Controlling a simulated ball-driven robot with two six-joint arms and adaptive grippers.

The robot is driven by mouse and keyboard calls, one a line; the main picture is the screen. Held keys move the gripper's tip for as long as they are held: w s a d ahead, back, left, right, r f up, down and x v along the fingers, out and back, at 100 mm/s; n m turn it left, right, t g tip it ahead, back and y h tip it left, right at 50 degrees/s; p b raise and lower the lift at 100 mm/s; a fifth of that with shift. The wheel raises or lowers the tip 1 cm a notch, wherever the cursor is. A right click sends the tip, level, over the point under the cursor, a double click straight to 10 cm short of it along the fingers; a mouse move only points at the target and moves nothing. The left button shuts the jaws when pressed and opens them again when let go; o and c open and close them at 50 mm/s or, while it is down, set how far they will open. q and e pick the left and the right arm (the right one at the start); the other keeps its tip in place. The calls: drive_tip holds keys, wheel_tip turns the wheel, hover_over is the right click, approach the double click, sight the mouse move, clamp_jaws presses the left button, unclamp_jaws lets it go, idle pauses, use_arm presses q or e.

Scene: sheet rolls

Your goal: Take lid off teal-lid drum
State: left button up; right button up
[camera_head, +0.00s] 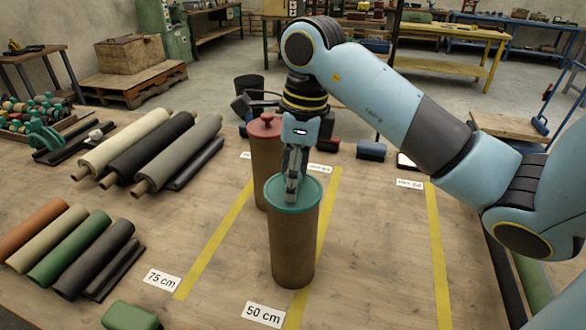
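The teal-lid drum (293,250) is a tall brown cylinder standing upright on the wooden table. Its round teal lid (311,193) sits on top, with no gap visible below the rim. My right gripper (291,196) points down at the middle of the lid, its fingertips at the lid's top. The fingers look close together and hide the middle of the lid, so I cannot tell whether they are closed on a knob. My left gripper is not in view.
A red-lid drum (265,160) stands close behind, left of my gripper. Large rolls (150,150) and smaller rolls (70,250) lie to the left. Yellow strips (215,240) and labels (262,315) mark the table.

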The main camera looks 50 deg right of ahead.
clamp_jaws()
idle(0.3)
drive_tip(key=shift+r, duration=0.2)
